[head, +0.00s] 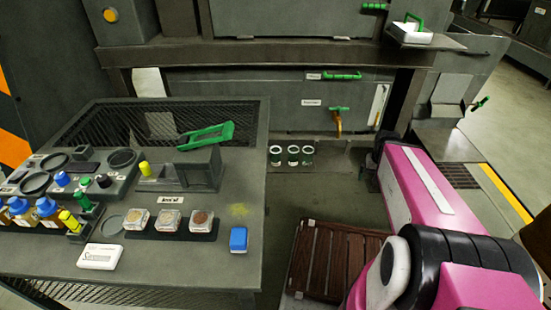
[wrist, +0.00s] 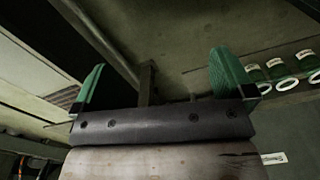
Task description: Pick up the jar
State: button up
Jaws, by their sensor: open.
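Three dark green jars with white rims stand in a row on a low ledge at the back middle: a left one (head: 275,157), a middle one (head: 293,157) and a right one (head: 307,157). They also show at the right edge in the wrist view (wrist: 278,69), beyond the right finger. Three small clear square jars with coloured contents (head: 170,221) stand on a dark strip on the table. Which jar is meant, I cannot tell. My gripper (wrist: 158,85) has its green fingers wide apart with nothing between them. The fingers are not clearly visible in the head view.
The table (head: 227,276) at left holds bottles, a green-handled tool (head: 207,136), a blue block (head: 239,240) and a white box (head: 100,257). A brown slatted crate (head: 335,262) stands on the floor at centre. Machine panels rise behind the jars.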

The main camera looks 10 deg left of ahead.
aim_at(277, 159)
jog(key=shift+c, duration=1)
jog(key=w+a+f+n+t+y, duration=0.1)
jog(key=w+a+f+t, duration=0.3)
jog(key=w+a+f, duration=0.3)
jog(key=w+a+f+n+t+y, duration=0.15)
jog(key=w+a+f+t, duration=0.3)
jog(key=w+a, duration=0.45)
jog(key=a+f+n+t+y, duration=0.25)
jog(key=a+f+y, duration=0.2)
jog(key=a, duration=0.75)
jog(key=a+f+n+t+y, duration=0.1)
jog(key=a+f+t+y, duration=0.3)
jog(key=a, duration=0.7)
jog(key=shift+h, duration=0.7)
jog(key=x, duration=1)
jog(key=shift+w+a, duration=0.15)
jog(key=shift+w, duration=0.2)
